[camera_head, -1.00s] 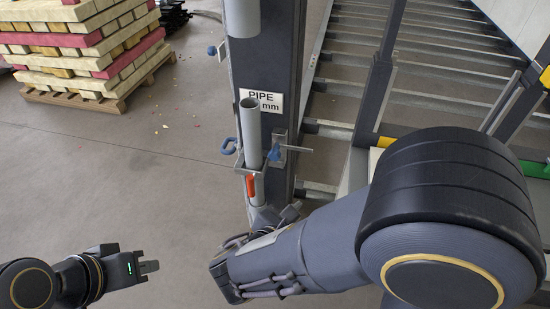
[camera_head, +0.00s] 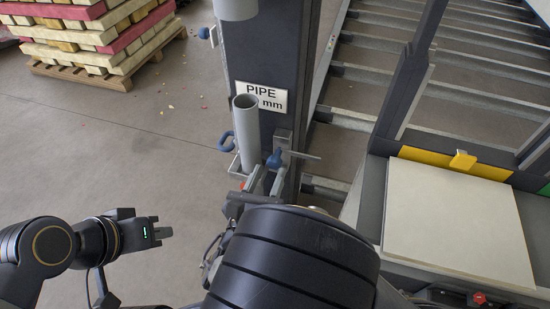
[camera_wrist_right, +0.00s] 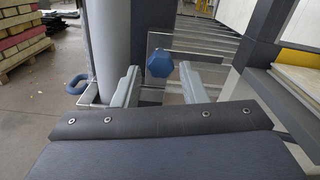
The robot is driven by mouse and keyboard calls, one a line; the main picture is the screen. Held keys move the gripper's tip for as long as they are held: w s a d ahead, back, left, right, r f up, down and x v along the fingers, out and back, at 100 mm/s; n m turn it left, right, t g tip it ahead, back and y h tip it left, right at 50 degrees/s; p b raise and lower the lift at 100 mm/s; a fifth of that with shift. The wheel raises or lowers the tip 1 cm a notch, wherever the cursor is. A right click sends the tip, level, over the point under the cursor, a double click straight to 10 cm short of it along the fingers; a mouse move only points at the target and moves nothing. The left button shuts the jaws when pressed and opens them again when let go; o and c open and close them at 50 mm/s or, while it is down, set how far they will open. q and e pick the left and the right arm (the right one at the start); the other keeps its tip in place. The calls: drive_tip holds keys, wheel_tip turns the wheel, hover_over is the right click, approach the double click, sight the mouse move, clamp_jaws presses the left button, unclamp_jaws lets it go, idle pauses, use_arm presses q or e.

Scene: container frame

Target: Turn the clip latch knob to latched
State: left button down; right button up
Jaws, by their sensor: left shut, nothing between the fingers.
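The clip latch knob (camera_head: 274,160) is blue, with a thin metal rod, on a bracket of the dark post beside the grey pipe (camera_head: 248,136). In the right wrist view the blue knob (camera_wrist_right: 159,65) shows between and just beyond the fingertips of my right gripper (camera_wrist_right: 158,84), whose fingers are apart. In the head view that gripper (camera_head: 267,181) is just below the knob and partly hidden by my arm. I cannot tell whether a finger touches the knob. My left gripper (camera_head: 164,232) is shut and empty, away at lower left.
A dark post (camera_head: 280,50) bears a "PIPE mm" label (camera_head: 260,97). A blue ring (camera_head: 227,142) sits left of the pipe. A pale panel (camera_head: 455,220) and metal rails are at right. Stacked timber on a pallet (camera_head: 100,70) stands far left. The floor at left is mostly clear.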

sight(273, 165)
drive_tip(key=shift+x, duration=2.2)
clamp_jaws()
